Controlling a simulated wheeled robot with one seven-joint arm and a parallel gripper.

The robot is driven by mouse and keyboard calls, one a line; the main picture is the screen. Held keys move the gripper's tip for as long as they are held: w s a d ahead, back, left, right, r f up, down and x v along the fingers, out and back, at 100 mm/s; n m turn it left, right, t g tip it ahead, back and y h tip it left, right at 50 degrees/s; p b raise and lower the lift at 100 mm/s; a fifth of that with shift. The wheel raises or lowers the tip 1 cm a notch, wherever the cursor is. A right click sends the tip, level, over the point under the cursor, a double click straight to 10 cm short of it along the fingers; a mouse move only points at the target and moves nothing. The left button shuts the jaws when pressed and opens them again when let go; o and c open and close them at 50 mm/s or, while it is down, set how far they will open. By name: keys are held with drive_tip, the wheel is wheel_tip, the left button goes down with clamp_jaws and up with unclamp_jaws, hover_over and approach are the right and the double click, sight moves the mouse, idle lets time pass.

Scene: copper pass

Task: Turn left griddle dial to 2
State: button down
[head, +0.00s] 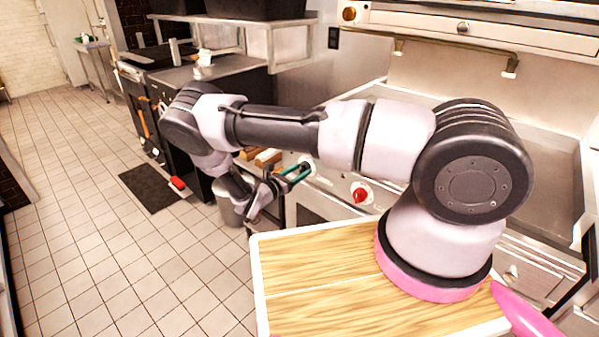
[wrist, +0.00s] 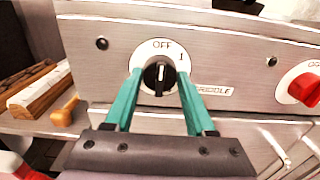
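The left griddle dial (wrist: 159,76) is a black knob on a white round plate marked OFF at the top and 1 at the upper right. Its white pointer stands about upright, toward OFF. A GRIDDLE label (wrist: 212,91) is to its right. The teal fingers of my gripper (wrist: 159,77) stand on either side of the knob, with a small gap showing on each side. The gripper (head: 296,172) also shows in the head view, in front of the griddle panel, where it hides most of the dial. No mark 2 can be made out.
A red dial (wrist: 304,89) on a white plate is to the right; it shows in the head view (head: 360,195) too. Wooden pieces (wrist: 38,88) lie on a ledge at left. A wooden board (head: 320,285) is below my arm. Tiled floor (head: 90,240) at left is mostly clear.

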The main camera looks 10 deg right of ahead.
drive_tip(key=shift+m, duration=0.3)
drive_tip(key=m, duration=1.4)
drive_tip(key=shift+m, duration=2.5)
drive_tip(key=shift+c, duration=1.2)
unclamp_jaws()
